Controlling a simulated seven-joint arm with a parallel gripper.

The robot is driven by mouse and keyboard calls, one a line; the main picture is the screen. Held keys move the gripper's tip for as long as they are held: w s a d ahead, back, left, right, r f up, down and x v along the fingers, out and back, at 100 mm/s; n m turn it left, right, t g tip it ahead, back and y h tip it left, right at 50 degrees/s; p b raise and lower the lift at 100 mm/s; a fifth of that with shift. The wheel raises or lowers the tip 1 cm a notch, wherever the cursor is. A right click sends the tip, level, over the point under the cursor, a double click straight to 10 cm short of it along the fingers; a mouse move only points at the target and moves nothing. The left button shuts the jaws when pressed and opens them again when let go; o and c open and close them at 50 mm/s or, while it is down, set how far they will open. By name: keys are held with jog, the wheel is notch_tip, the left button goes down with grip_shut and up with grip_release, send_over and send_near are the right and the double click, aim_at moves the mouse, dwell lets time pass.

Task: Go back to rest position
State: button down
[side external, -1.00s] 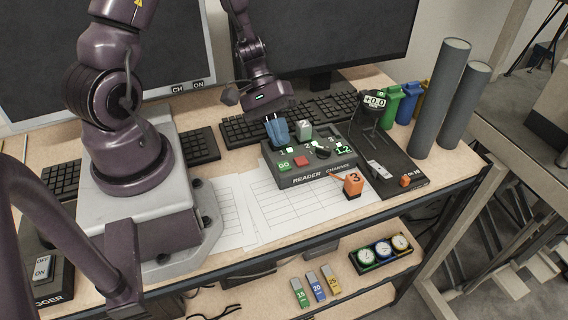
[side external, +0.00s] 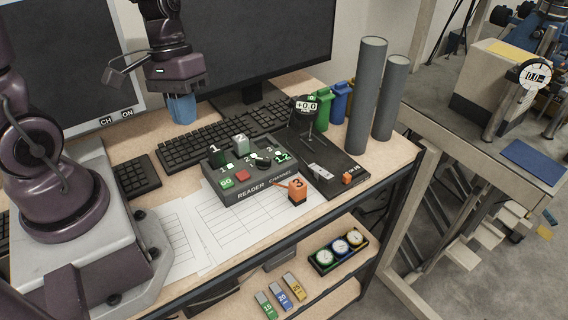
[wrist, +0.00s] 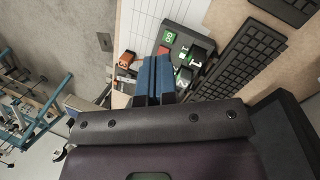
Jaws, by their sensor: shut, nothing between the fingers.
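My gripper (side external: 181,108) has blue fingers and hangs in the air over the back of the desk, in front of the monitor. Its fingers (wrist: 154,78) are pressed together in the wrist view, with nothing between them. The gripper is apart from the dark reader channel box (side external: 251,167), which lies below it and to the right. The box carries a green GO button, a red button, a grey block marked 2 and several numbered labels. The box also shows beyond the fingers in the wrist view (wrist: 184,50).
Black keyboards (side external: 215,133) lie beneath the gripper, and a monitor (side external: 265,40) stands close behind. Two tall grey cylinders (side external: 366,95) stand at the right. An orange block marked 3 (side external: 297,190) sits before the box. A gauge stand (side external: 306,125) stands behind it.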

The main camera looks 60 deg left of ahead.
jog(key=s+d+r+m+t+y, duration=0.1)
jog(key=d+r+m+t, duration=0.1)
jog(key=r, duration=0.5)
jog(key=s+d+r+m+t+y, duration=0.1)
jog(key=d+r+m+t+y, duration=0.1)
jog(key=r, duration=0.4)
jog(key=m+t, duration=0.1)
jog(key=t, duration=0.1)
jog(key=shift+s+d+r+m+t, duration=0.2)
jog(key=shift+s+r+m+t, duration=0.1)
jog(key=shift+r, duration=0.1)
